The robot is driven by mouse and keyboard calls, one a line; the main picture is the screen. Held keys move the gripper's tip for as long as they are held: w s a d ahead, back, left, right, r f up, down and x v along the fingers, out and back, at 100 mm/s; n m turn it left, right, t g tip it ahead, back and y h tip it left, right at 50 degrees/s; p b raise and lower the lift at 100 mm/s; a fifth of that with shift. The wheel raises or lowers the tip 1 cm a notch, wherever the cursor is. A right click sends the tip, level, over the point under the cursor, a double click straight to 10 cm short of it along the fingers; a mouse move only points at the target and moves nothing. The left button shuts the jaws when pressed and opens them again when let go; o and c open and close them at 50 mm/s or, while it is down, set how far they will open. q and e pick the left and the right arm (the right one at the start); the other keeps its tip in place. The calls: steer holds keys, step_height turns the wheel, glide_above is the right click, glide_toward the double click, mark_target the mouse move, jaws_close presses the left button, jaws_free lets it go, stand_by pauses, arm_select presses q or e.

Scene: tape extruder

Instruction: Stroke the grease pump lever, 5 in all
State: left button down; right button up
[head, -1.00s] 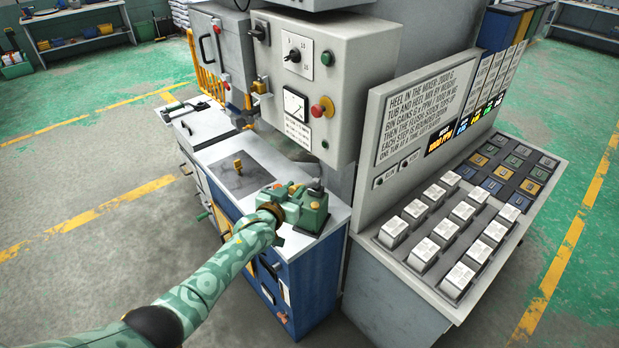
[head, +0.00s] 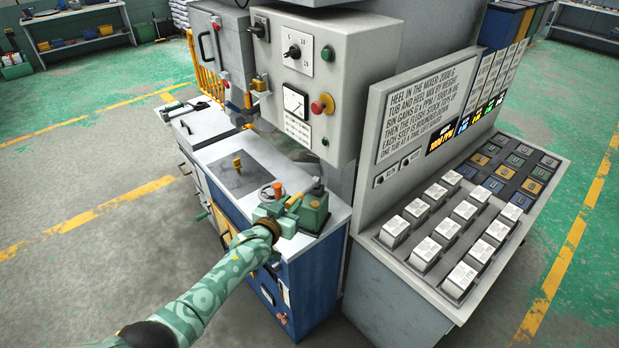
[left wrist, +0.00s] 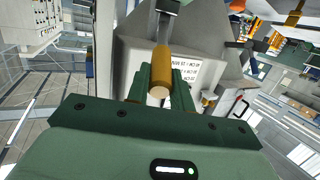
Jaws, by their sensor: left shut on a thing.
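The grease pump (head: 314,212) is a green block with a dark top, near the front right corner of the machine's worktop. My left gripper (head: 284,203) is beside its left side, coming in from below. In the left wrist view the lever's yellow-orange grip (left wrist: 160,72) sits between the two green fingers (left wrist: 160,92), which are shut on it. A grey rod runs up from the grip in that view. In the head view my gripper largely hides the lever, so its angle is hard to tell. My right gripper is in neither view.
The grey control box (head: 320,85) with a red button and gauge overhangs the worktop (head: 212,152). A brass-coloured fitting (head: 238,166) stands on a dark plate there. A sloped panel with white blocks (head: 440,232) is at the right. Open floor lies at the left.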

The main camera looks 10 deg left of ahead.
arm_select(q)
steer(key=shift+s+f, duration=0.25)
steer(key=shift+f, duration=0.5)
steer(key=shift+w+d+r+p, duration=0.1)
steer(key=shift+w+r+p, duration=0.25)
steer(key=shift+r, duration=0.45)
steer(key=shift+w+r+p, duration=0.25)
steer(key=shift+r+p, duration=0.05)
steer(key=shift+r, duration=0.45)
steer(key=shift+w+d+r+p, duration=0.1)
steer(key=shift+w+r+p, duration=0.35)
steer(key=shift+r, duration=0.35)
steer(key=shift+w+d+r+p, duration=0.1)
steer(key=shift+w+r+p, duration=0.35)
steer(key=shift+r, duration=0.35)
steer(key=shift+w, duration=0.1)
